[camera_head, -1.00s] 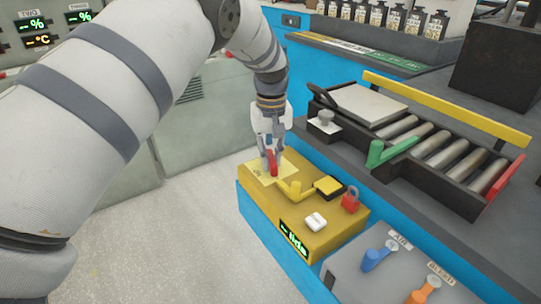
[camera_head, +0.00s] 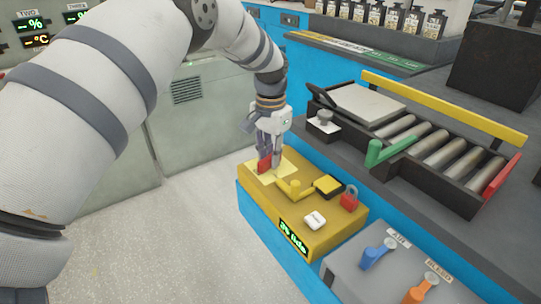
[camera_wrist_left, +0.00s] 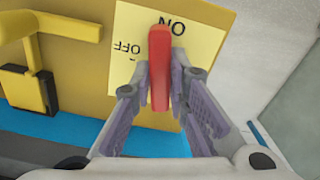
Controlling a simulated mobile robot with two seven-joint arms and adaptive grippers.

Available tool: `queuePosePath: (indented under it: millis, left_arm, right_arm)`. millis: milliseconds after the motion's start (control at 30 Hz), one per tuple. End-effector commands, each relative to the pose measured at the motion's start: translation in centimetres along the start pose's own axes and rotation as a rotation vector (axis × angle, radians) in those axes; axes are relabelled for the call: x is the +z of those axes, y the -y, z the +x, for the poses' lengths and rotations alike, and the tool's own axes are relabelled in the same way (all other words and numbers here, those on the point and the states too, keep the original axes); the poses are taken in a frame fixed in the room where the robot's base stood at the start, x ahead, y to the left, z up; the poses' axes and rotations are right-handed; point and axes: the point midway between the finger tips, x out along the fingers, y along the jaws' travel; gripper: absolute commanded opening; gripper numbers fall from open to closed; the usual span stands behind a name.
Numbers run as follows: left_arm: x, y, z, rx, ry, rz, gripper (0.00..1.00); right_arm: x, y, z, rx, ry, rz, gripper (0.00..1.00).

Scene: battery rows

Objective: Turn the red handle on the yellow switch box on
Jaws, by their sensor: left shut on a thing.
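The yellow switch box (camera_head: 318,240) sits on the blue bench edge in the head view. Its red handle (camera_head: 264,165) stands over a pale yellow plate (camera_head: 287,163) at the box's far end. In the left wrist view the handle (camera_wrist_left: 160,68) is between my fingers, with the plate (camera_wrist_left: 203,42) behind it. The plate reads ON beside the handle's upper end and OFF to its left. My left gripper (camera_head: 268,158) is shut on the handle; its fingers also show in the left wrist view (camera_wrist_left: 162,100). My right gripper is not in view.
The box also carries a yellow lever (camera_head: 293,188), a red padlock (camera_head: 349,199), a white button (camera_head: 315,221) and a lit display (camera_head: 293,238). A grey panel with blue (camera_head: 374,257) and orange (camera_head: 418,292) handles is nearby. A roller conveyor (camera_head: 440,155) stands at right.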

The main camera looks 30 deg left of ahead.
Motion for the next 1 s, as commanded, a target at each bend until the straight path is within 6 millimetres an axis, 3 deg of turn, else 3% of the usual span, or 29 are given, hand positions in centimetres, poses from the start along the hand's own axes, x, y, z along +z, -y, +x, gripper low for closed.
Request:
queuePosePath:
  millis: [400, 1000]
  left_arm:
    - [0.00, 0.00, 0.04, 0.000, 0.000, 0.222, 0.00]
    - [0.00, -0.03, 0.04, 0.001, 0.000, 0.276, 0.00]
  right_arm:
    - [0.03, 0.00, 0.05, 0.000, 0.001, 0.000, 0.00]
    - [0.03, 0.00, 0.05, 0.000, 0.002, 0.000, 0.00]
